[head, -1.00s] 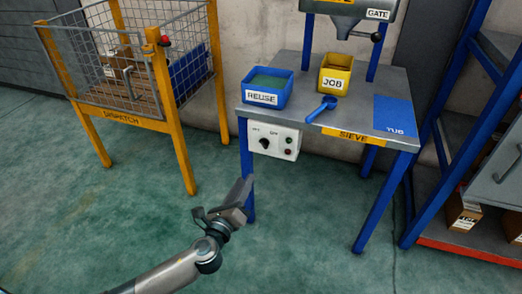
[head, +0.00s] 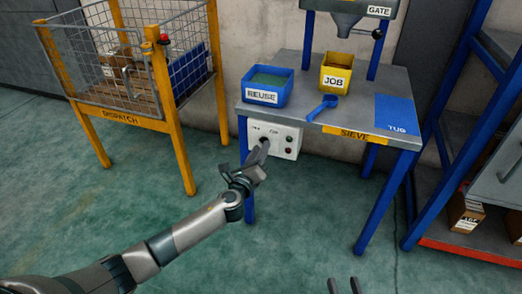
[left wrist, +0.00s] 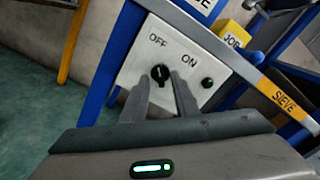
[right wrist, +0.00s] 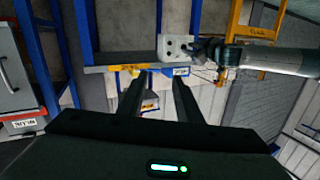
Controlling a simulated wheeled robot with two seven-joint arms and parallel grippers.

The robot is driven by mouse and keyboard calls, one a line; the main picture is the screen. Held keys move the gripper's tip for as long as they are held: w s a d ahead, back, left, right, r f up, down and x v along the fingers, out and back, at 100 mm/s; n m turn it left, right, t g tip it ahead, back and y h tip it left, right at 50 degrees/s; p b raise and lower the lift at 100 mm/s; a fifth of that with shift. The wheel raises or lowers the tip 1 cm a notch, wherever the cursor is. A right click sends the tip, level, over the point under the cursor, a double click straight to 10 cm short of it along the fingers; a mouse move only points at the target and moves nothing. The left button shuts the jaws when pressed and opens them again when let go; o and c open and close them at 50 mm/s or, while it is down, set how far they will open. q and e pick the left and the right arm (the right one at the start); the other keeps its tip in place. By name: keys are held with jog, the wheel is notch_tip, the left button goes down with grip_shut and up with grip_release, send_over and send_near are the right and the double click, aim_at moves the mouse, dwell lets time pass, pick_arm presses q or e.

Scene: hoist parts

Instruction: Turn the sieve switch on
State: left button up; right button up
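The sieve switch is a black rotary knob (left wrist: 160,73) on a white control box (head: 288,142) under the sieve table's left front edge. OFF and ON labels are above it; its pale mark seems to point toward OFF. My left gripper (head: 262,148) is in front of the box and hides the knob in the head view. In the left wrist view, the left gripper's fingers (left wrist: 159,80) are apart, with the knob between or just beyond their tips; I cannot tell whether they touch it. My right gripper (head: 343,285) is open and empty at the bottom of the head view.
The sieve table (head: 391,87) holds a blue REUSE bin (head: 264,96), a yellow JOB bin (head: 335,82) and a blue scoop (head: 322,107). A yellow-framed DISPATCH cage (head: 121,118) stands left. Floor in front is clear.

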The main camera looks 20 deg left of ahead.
pick_arm(q)
jog(key=shift+w, duration=0.6)
pick_arm(e)
jog(key=shift+r+t, duration=0.3)
jog(key=shift+r, duration=0.15)
pick_arm(q)
jog(key=shift+c, duration=0.6)
grip_shut()
jog(key=shift+n, duration=0.4)
pick_arm(e)
jog(key=shift+r, duration=0.1)
pick_arm(q)
jog(key=shift+n+p, duration=0.9)
jog(key=shift+n, duration=6.8)
pick_arm(e)
notch_tip(320, 180, down, 6)
jog(key=s+d+g+h, duration=0.1)
jog(key=g, duration=0.2)
jog(key=shift+d+g, duration=0.25)
jog(key=shift+g, duration=0.15)
